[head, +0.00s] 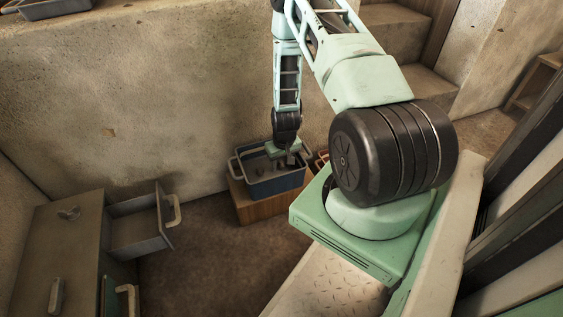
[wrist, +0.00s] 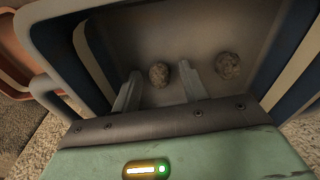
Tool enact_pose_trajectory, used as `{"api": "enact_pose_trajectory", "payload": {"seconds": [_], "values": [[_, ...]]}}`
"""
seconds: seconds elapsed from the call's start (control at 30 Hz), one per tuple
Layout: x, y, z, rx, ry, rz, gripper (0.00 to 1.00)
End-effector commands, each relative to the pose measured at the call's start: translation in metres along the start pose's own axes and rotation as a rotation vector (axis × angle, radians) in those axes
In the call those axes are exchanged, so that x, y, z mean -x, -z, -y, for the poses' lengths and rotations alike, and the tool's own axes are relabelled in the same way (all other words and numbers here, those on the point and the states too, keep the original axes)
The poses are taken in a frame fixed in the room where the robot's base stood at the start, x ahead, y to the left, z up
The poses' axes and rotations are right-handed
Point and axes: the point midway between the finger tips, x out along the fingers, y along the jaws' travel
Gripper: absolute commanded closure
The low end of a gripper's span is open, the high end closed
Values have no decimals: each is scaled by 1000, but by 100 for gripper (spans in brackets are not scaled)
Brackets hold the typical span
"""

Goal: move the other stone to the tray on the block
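Two round, speckled stones lie inside a blue tray (wrist: 262,100) in the wrist view. One stone (wrist: 159,74) shows between the finger lines of my gripper (wrist: 160,69), with a gap on each side. The other stone (wrist: 228,66) lies to the right, outside the fingers. My gripper is open and empty, pointing down into the tray. In the head view the tray (head: 277,187) sits on a wooden block (head: 262,209) against the wall, with my gripper (head: 291,160) low over it. The stones are too small to tell apart there.
A reddish container (wrist: 14,62) stands beside the tray. A cabinet (head: 60,235) with a pulled-out drawer (head: 140,226) stands at the left. Another tray (head: 48,9) sits on a ledge at top left. Steps (head: 425,85) rise behind my arm. The floor between cabinet and block is clear.

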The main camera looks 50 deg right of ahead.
Motion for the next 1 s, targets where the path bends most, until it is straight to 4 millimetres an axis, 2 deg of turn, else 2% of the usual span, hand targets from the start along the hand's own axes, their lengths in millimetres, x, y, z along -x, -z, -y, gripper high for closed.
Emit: {"api": "enact_pose_trajectory", "payload": {"seconds": [0.27, 0.37, 0.47, 0.8, 1.0], "values": [[1, 0, 0, 0, 0, 0, 55], [8, 1, 0, 0, 0, 0, 55], [23, 2, 0, 1, 0, -1, 55], [94, 1, 0, 0, -1, -1, 55], [118, 1, 0, 1, 0, -1, 55]]}}
